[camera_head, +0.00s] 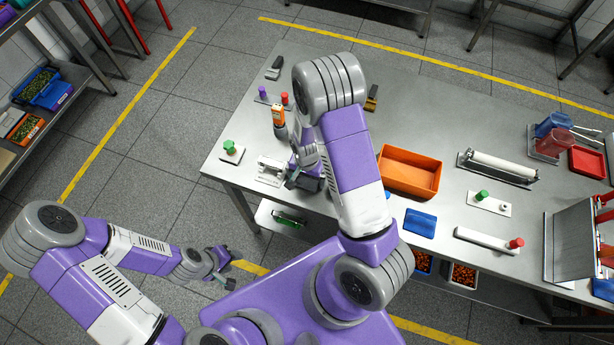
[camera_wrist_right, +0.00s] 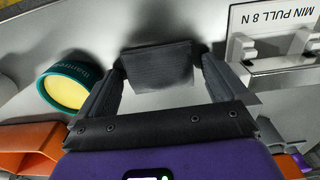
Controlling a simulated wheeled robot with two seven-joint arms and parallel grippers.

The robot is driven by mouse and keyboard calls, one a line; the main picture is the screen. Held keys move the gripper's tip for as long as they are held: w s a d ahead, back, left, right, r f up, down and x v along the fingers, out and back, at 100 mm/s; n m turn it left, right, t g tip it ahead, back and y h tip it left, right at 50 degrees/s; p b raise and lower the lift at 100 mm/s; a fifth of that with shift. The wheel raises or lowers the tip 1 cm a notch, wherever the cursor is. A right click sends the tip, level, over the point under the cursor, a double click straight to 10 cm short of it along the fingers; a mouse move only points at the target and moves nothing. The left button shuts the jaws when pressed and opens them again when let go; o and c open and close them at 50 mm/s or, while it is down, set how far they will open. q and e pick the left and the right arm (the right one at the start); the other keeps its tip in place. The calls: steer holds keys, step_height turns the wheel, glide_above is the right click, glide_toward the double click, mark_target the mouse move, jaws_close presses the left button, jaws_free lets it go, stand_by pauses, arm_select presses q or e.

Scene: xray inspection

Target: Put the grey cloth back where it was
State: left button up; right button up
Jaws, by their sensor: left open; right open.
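A dark grey folded piece, which looks like the grey cloth (camera_wrist_right: 155,62), lies on the metal surface in the right wrist view. My right gripper (camera_wrist_right: 164,78) is open, with one finger on each side of it. I cannot tell whether the fingers touch it. In the head view my right gripper (camera_head: 306,180) is low over the left part of the table, and the arm hides the cloth there. My left gripper (camera_head: 217,268) is open and empty, off the table over the floor at lower left.
A teal roll with a yellow face (camera_wrist_right: 66,86) is left of the right gripper. A white plate marked "MIN PULL 8 N" (camera_wrist_right: 285,22) stands to the right. The steel table (camera_head: 340,75) also holds an orange bin (camera_head: 410,170), a blue pad (camera_head: 420,223) and a white roller (camera_head: 500,166).

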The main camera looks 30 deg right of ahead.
step_height(320, 180, up, 12)
steer(key=p, duration=0.2)
steer(key=shift+r, duration=0.15)
stand_by(0.5)
